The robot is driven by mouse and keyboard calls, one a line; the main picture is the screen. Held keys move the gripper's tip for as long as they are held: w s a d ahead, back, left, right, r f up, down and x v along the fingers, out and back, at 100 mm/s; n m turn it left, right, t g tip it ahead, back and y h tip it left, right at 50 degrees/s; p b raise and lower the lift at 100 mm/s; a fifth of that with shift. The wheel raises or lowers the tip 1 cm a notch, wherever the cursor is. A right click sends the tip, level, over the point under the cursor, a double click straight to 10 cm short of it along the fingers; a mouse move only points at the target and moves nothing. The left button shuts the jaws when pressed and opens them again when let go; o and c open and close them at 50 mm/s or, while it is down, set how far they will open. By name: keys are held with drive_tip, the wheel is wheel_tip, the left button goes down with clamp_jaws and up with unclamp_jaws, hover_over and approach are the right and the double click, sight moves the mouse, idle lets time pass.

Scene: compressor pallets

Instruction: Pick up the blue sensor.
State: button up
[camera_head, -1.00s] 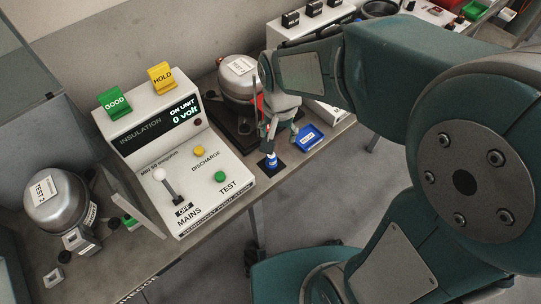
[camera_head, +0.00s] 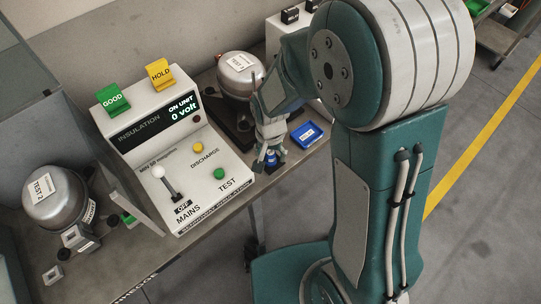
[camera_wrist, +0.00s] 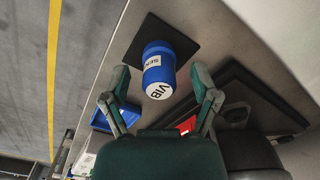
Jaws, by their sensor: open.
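The blue sensor (camera_wrist: 155,56) is a blue cylinder with a white "VIB" end face and a white side label. It is on a dark square pad (camera_wrist: 184,42) on the bench. In the wrist view my gripper (camera_wrist: 160,72) is open, with one finger on each side of the sensor and gaps between them. I cannot tell how far the fingertips reach along the sensor. In the head view my gripper (camera_head: 272,152) points down over the sensor (camera_head: 271,159), hiding much of it.
A blue tray (camera_head: 306,135) lies just right of my gripper near the bench edge. The white insulation tester (camera_head: 180,150) stands to the left. A silver compressor (camera_head: 240,75) stands behind on a dark base. Open floor lies in front of the bench.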

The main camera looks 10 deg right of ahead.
drive_tip(key=shift+f, duration=0.45)
clamp_jaws()
drive_tip(key=shift+r, duration=0.2)
